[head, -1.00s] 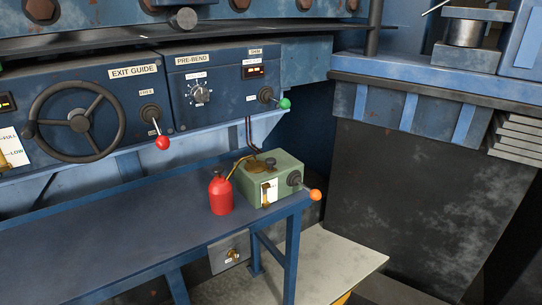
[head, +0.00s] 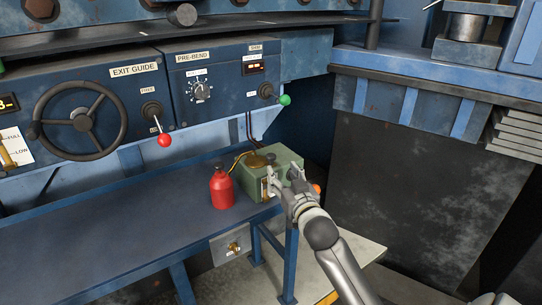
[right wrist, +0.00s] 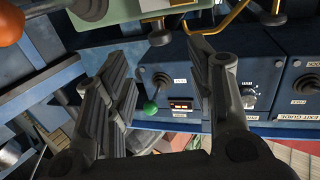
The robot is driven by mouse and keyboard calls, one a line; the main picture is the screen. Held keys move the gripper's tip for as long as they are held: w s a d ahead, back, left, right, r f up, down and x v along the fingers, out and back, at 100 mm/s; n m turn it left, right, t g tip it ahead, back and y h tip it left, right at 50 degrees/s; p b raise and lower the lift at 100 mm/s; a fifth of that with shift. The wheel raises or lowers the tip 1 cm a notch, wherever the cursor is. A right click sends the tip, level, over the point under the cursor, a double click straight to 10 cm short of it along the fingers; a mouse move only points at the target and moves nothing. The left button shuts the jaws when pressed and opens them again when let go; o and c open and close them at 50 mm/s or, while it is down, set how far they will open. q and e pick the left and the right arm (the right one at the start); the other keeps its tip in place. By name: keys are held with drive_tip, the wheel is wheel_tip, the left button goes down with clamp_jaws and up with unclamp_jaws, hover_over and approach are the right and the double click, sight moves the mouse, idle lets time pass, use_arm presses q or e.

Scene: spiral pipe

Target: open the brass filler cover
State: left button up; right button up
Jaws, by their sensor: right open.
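The brass filler cover (head: 258,161) lies on top of the green box (head: 286,157) on the blue bench. It looks flat, with a dark knob beside it. My right gripper (head: 282,176) is open and empty at the front right of the box, overlapping its front face in the head view. I cannot tell whether it touches the box. In the right wrist view the open fingers (right wrist: 160,65) point towards the box's lower edge (right wrist: 122,14) at the top of the picture; the cover is not clear there. My left gripper is not in view.
A red oil can (head: 221,189) stands just left of the box. An orange knob (head: 316,188) on the box's right is partly hidden by my arm. Control panels with a handwheel (head: 82,119) and a green-knobbed lever (head: 284,100) are behind. The bench's left (head: 110,235) is clear.

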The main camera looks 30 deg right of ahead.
sight(273, 158)
drive_tip(key=p+x, duration=0.2)
drive_tip(key=x, duration=0.8)
drive_tip(key=shift+w, duration=0.35)
drive_tip(key=shift+c, duration=0.3)
clamp_jaws()
